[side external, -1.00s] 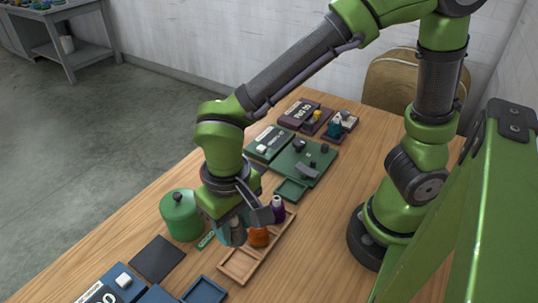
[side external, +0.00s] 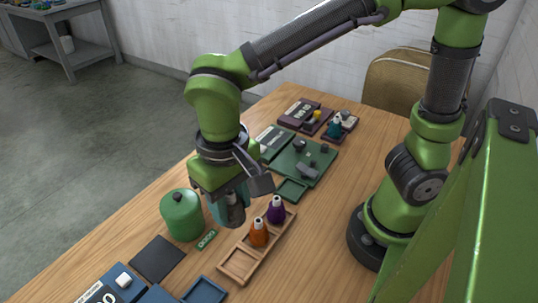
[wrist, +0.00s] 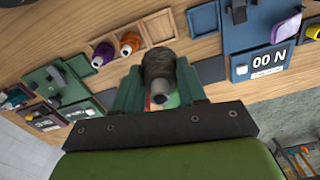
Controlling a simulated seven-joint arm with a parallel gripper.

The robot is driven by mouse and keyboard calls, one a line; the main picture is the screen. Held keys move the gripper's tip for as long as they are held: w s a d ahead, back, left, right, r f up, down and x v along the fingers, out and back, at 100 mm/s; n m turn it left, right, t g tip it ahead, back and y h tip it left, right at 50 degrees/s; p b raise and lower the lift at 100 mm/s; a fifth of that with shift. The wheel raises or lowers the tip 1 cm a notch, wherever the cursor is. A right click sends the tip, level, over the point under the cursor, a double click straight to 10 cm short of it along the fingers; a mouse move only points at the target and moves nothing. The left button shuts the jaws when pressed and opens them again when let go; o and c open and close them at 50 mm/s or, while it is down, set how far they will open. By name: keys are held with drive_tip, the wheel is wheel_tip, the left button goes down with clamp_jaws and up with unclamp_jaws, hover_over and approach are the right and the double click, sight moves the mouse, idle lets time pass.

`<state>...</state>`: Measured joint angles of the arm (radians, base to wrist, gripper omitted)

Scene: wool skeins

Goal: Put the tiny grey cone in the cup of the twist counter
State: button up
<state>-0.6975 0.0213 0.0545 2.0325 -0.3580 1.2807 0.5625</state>
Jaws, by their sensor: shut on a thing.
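My gripper (side external: 232,198) is shut on the grey cone (side external: 233,215) and holds it above the table, beside the wooden tray (side external: 222,271). In the wrist view the dark grey cone (wrist: 158,65) sits between the two fingers of my gripper (wrist: 159,84). An orange cone (side external: 259,235) and a purple cone (side external: 276,211) stand in the tray; its front compartment is empty. A green device (side external: 306,160) with a small green tray (side external: 291,190) lies behind, with a display box (side external: 270,139) at its left. I cannot tell which device is the twist counter, and no cup shows clearly.
A green lidded canister (side external: 182,215) stands left of my gripper, near a small green label piece (side external: 206,240) and a dark mat (side external: 158,258). A blue device (wrist: 240,32) with a "00 N" display and a blue tray (wrist: 203,19) is at the front. Maroon devices (side external: 305,113) are at the back.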

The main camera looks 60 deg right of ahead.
drive_tip(key=shift+w+d, duration=0.3)
drive_tip(key=shift+d, duration=0.05)
drive_tip(key=w+d+f+m, duration=0.25)
drive_tip(key=d+m, duration=0.35)
drive_tip(key=d, duration=1.1)
drive_tip(key=shift+m, duration=0.5)
drive_tip(key=shift+s+d+f, duration=0.25)
drive_tip(key=shift+d+f, duration=0.7)
drive_tip(key=shift+f, duration=0.6)
drive_tip(key=shift+s+d+f, duration=0.3)
drive_tip(key=shift+d+f, duration=0.7)
drive_tip(key=shift+f, duration=0.55)
drive_tip(key=shift+s+d+f, duration=0.25)
drive_tip(key=shift+d+f, duration=0.7)
drive_tip(key=shift+f, duration=0.6)
drive_tip(key=shift+f, duration=0.45)
drive_tip(key=shift+f, duration=0.65)
drive_tip(key=shift+f, duration=0.5)
